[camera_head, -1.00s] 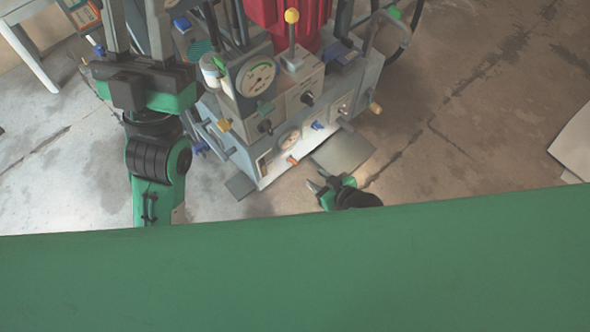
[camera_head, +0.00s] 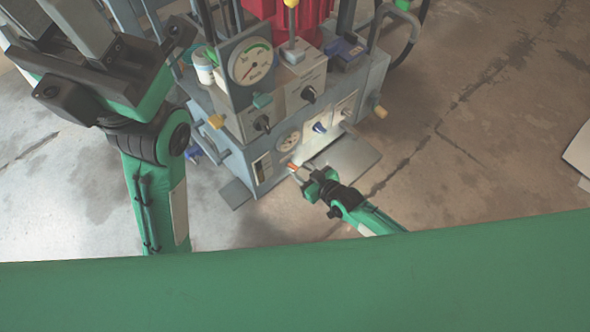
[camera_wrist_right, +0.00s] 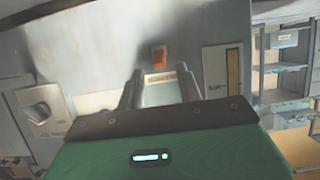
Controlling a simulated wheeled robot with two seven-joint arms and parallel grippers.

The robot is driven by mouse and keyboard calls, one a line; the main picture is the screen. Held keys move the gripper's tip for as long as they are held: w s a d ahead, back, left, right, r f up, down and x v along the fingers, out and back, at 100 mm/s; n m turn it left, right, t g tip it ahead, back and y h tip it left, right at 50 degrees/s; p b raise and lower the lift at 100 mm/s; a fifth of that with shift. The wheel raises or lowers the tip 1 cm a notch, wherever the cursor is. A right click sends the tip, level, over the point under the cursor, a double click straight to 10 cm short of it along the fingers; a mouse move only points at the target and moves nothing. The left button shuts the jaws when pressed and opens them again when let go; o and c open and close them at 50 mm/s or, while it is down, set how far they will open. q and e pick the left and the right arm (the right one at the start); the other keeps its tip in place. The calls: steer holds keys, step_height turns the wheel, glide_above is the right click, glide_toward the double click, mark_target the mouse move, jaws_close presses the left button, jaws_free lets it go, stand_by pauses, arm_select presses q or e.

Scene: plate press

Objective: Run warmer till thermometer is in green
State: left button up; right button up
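The orange-red switch (camera_head: 292,167) is low on the press's front face. In the right wrist view the switch (camera_wrist_right: 159,57) shows above a small label, framed between my fingers. My right gripper (camera_head: 305,177) is just in front of it; its two fingers (camera_wrist_right: 160,88) are apart with nothing between them. A tall narrow gauge panel, perhaps the thermometer (camera_head: 262,168), is left of the switch; the right wrist view shows its yellow strip (camera_wrist_right: 232,70). No green reading is legible there. My left gripper (camera_head: 55,35) is at top left, fingers apart, tips cut off.
The press (camera_head: 230,160) carries a large dial (camera_head: 251,62), a small dial (camera_head: 289,142), black knobs (camera_head: 309,94) and a yellow-tipped lever (camera_head: 291,22). A grey floor plate (camera_head: 345,160) lies by its base.

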mark_target(297, 168)
steer(key=shift+b+x, duration=0.7)
steer(key=shift+x, duration=1.4)
steer(key=shift+c, duration=0.3)
jaws_close()
